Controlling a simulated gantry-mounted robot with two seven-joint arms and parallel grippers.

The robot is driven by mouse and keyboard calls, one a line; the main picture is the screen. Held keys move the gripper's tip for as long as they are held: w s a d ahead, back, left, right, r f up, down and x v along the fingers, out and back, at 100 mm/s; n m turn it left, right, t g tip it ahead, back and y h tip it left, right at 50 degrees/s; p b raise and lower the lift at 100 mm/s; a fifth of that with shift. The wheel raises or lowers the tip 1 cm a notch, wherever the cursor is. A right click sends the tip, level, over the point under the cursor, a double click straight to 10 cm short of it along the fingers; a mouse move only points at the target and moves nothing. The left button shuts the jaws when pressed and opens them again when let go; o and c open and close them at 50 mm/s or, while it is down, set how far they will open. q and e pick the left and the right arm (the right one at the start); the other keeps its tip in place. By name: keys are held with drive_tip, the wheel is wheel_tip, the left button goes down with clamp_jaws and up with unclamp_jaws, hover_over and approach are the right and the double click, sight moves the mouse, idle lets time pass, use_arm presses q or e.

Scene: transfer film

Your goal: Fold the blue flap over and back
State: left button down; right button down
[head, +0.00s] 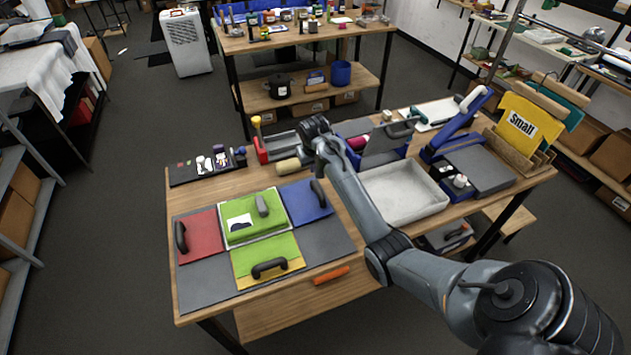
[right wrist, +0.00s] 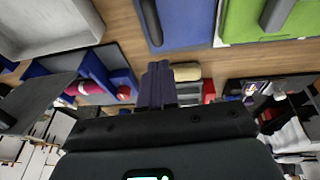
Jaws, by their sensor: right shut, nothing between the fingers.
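The blue flap (head: 303,207) lies flat and spread out on the right of a grey board (head: 200,279). A dark handle (head: 318,192) stands on the flap near its outer edge. The flap also shows at the top of the right wrist view (right wrist: 190,22), with its handle (right wrist: 151,22). My right gripper (right wrist: 157,72) is shut and empty, apart from the flap. In the head view its wrist is above the back of the table, behind the flap; the fingertips are hard to make out there. My left gripper is not in view.
A red flap (head: 200,240) lies left, a green flap (head: 268,252) in front, and a green piece (head: 240,235) with a white card sits in the middle. A grey tray (head: 403,193) stands right. A tan roller (head: 287,166) and red holder (head: 262,151) stand behind.

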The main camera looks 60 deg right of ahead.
approach(316, 186)
drive_tip(key=x, duration=0.5)
drive_tip(key=shift+w, duration=0.25)
drive_tip(key=shift+s+d+f, duration=0.1)
drive_tip(key=shift+d+f, duration=0.1)
drive_tip(key=shift+f, duration=0.4)
